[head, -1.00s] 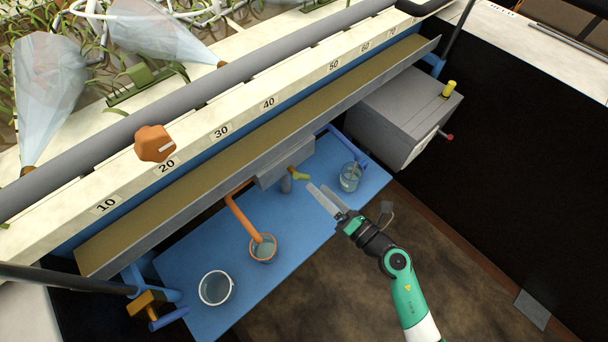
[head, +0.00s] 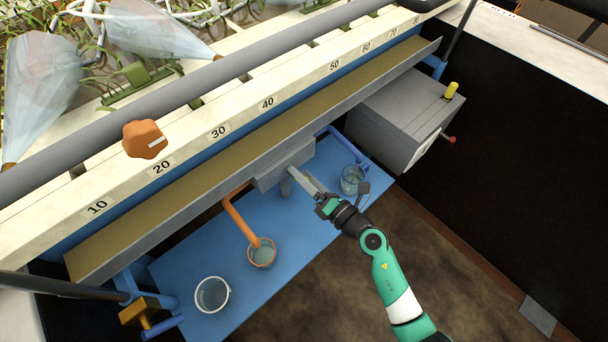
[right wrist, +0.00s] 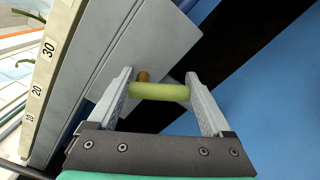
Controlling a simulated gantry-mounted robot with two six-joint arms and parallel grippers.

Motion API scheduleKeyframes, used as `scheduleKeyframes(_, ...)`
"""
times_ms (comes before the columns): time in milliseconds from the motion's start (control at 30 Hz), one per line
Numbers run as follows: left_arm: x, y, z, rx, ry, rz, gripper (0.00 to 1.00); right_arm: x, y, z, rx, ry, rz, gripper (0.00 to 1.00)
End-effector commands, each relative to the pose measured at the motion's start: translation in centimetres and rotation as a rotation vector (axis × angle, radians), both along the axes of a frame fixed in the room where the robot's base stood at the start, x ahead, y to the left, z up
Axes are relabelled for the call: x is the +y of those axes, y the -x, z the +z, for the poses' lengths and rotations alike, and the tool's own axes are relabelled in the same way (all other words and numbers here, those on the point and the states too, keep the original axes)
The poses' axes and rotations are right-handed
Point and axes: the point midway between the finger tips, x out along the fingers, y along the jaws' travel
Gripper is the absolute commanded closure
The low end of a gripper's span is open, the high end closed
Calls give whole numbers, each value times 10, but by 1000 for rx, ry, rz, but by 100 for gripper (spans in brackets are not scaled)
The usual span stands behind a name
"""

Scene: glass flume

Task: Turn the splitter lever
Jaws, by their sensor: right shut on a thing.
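The splitter is a grey box (head: 275,173) under the long flume trough, with an orange spout on its left and a grey one below. Its yellow-green lever (right wrist: 160,91) shows in the right wrist view, spanning between the two fingers. A brass-coloured pivot (right wrist: 143,77) sits at its left end. My right gripper (head: 302,178) is at the box front and hides the lever in the head view. In the right wrist view the gripper (right wrist: 160,82) is shut on the lever, one finger at each end. My left gripper is not in view.
An orange-rimmed cup (head: 261,254) stands under the orange spout, with a white-rimmed bucket (head: 212,294) to its left. A glass beaker (head: 352,180) stands right of my gripper on the blue shelf (head: 195,265). A grey cabinet (head: 392,108) stands further right.

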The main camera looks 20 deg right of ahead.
Motion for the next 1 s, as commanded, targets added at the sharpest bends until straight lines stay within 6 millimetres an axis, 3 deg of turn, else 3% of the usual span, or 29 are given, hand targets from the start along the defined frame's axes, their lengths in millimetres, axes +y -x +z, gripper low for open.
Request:
scheduleKeyframes(100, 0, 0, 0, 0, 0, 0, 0, 0, 0, 0, 0, 0, 0, 72)
scheduleKeyframes(467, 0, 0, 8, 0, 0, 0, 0, 1, 0, 0, 24, -74, -1, 72)
scheduleKeyframes(1000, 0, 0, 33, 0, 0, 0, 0, 7, 2, -5, 133, -430, 1, 72)
